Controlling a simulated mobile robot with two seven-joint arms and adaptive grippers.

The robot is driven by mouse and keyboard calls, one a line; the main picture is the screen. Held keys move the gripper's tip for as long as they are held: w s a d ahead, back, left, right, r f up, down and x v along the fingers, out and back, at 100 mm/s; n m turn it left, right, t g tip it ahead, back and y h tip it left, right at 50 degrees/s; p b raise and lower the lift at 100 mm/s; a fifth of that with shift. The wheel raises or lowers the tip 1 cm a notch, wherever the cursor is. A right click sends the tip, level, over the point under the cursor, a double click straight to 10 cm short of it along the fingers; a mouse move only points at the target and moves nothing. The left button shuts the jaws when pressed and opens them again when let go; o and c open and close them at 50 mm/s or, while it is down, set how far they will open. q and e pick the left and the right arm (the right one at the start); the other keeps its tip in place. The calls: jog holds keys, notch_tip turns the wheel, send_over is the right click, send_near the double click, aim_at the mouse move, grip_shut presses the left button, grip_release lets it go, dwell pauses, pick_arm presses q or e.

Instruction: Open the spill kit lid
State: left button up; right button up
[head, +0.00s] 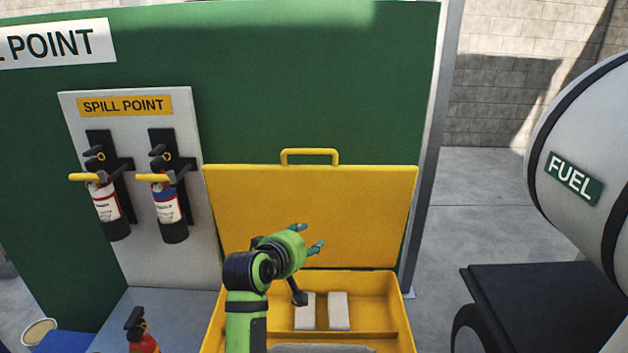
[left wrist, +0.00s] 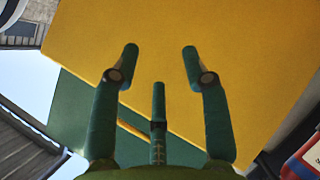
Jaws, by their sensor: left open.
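The yellow spill kit lid (head: 350,205) stands raised and upright at the back of the yellow kit box (head: 408,330), against the green wall. Its handle (head: 310,153) is on the lid's top edge. The box is open and its inside shows, with two pale blocks (head: 338,310) in it. My left gripper (head: 308,238) is in front of the lid, open and empty. In the left wrist view its fingers (left wrist: 160,60) are spread before the yellow lid surface (left wrist: 230,50); I cannot tell whether they touch it. My right gripper is not in view.
Two fire extinguishers (head: 170,215) hang on a white board (head: 72,115) at left. Another extinguisher (head: 143,335) stands low at the front left. A fuel tank (head: 570,140) and a dark platform (head: 530,290) are at right. Bare floor (head: 480,200) lies behind the tank.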

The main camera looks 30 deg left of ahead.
aim_at(313, 151)
pick_arm(q)
jog(key=w+a+r+n+t, duration=0.2)
jog(key=w+r+n, duration=0.1)
jog(key=r, duration=0.5)
jog(key=w+a+r+n+t, duration=0.2)
jog(key=w+r+n, duration=0.15)
jog(key=r, duration=0.45)
jog(key=shift+y, duration=0.3)
jog(key=w+p, duration=0.3)
jog(key=w, duration=0.2)
jog(key=shift+r, duration=0.1)
jog(key=shift+w+p, duration=0.4)
jog(key=shift+w, duration=0.25)
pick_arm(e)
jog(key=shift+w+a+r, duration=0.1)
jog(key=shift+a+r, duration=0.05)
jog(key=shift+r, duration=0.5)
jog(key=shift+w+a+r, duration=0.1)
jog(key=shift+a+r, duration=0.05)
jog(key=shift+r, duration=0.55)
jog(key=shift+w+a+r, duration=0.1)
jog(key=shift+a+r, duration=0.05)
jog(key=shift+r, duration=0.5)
pick_arm(q)
jog(key=shift+c, duration=0.4)
